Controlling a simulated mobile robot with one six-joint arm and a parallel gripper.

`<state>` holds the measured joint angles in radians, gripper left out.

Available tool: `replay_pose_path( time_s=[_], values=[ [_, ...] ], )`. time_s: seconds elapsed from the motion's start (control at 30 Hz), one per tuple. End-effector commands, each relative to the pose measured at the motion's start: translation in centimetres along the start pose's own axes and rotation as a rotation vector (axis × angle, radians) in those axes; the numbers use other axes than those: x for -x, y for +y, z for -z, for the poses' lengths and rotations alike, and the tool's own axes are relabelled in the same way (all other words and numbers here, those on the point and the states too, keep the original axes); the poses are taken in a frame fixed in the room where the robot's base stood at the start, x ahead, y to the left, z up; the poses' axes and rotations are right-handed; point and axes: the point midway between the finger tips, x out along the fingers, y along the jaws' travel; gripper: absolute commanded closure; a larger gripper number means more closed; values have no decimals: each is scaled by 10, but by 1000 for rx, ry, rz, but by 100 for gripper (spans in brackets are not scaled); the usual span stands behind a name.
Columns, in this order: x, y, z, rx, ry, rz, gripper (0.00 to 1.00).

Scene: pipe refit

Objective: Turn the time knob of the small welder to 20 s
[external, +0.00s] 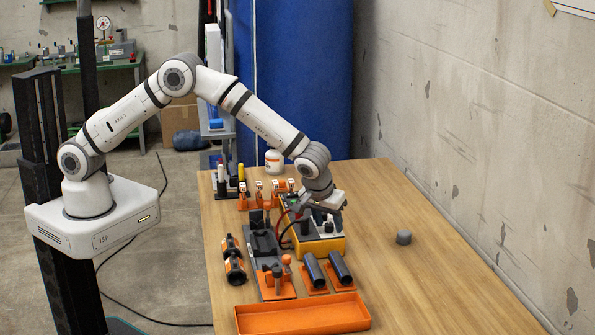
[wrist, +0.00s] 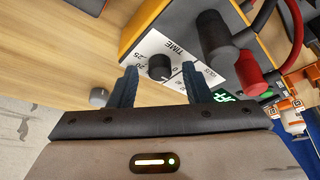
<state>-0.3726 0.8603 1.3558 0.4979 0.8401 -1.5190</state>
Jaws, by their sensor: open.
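The small welder (external: 330,246) is a yellow-orange and grey box on the wooden table, partly covered by my arm in the external view. In the wrist view its white panel (wrist: 150,44) reads TIME, upside down, with numbers around the dark round time knob (wrist: 159,67); 20 and 25 can be read. The knob's setting is too small to tell. My gripper (wrist: 160,69) is open, one dark finger on each side of the knob, with gaps visible between. In the external view my gripper (external: 325,208) is over the welder, its fingertips hard to make out.
Black and red plugs (wrist: 230,58) with cables stand beside the knob. A grey cylinder (external: 403,238) stands right of the welder. Black tubes on orange holders (external: 315,272), a clamp fixture (external: 268,260) and an orange tray (external: 302,316) lie nearby. The table's right side is mostly clear.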

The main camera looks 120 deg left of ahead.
Motion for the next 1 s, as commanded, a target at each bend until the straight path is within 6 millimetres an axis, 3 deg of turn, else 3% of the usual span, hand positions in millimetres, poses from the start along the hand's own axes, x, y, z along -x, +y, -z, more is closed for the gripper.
replay_pose_path(
  time_s=[0.2,0.73,1.0],
  values=[
    [0,0,0,0,0,0,57],
    [0,0,0,-1,0,1,100],
    [-2,-1,-1,-28,0,-10,100]
  ],
)
